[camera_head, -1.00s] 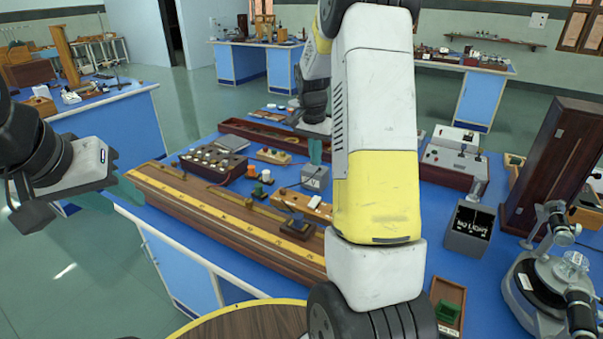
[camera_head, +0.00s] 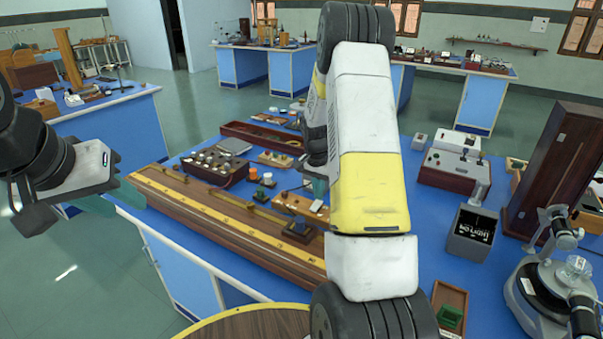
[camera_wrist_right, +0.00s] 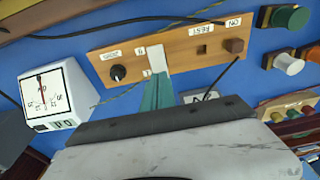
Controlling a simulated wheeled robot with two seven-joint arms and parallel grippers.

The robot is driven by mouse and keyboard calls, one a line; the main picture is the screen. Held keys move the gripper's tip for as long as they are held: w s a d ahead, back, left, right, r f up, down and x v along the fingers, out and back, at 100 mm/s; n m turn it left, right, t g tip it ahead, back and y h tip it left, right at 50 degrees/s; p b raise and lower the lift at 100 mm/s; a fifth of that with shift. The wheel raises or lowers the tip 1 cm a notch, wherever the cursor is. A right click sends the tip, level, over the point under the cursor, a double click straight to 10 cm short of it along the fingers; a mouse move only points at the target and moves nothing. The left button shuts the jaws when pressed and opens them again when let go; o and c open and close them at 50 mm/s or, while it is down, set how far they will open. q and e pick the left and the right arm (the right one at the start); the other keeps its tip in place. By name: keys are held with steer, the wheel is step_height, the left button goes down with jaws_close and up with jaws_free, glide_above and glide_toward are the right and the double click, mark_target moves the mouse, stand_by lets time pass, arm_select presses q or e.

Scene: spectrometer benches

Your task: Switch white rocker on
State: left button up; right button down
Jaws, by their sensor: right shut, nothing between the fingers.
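In the head view the board (camera_head: 291,199) is partly hidden by my right arm. My right gripper (camera_wrist_right: 156,75) is shut and empty, with its teal fingers over the middle of the board. A pale patch shows at the fingertips; I cannot tell whether it is the white rocker, or whether they touch. My left gripper (camera_head: 114,198) is open and empty, left of the bench.
A white dial meter (camera_wrist_right: 53,97) stands beside the board. Coloured terminals (camera_wrist_right: 288,18) and cables lie close by. In the head view, a long wooden rail (camera_head: 225,222) runs along the front edge. A dark box (camera_head: 472,232) and a spectrometer (camera_head: 545,285) stand at right.

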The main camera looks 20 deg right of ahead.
mark_target(314, 209)
steer(key=shift+w+d+f, duration=0.1)
steer(key=shift+f, duration=0.5)
steer(key=shift+d+f, duration=0.15)
steer(key=shift+f, duration=0.2)
steer(key=shift+s+a+r, duration=0.3)
steer(key=shift+s+a, duration=0.2)
steer(key=shift+a, duration=0.15)
steer(key=shift+r, duration=0.1)
steer(key=shift+r, duration=0.3)
step_height(314, 209, up, 13)
steer(key=s+a, duration=0.1)
steer(key=shift+a, duration=0.25)
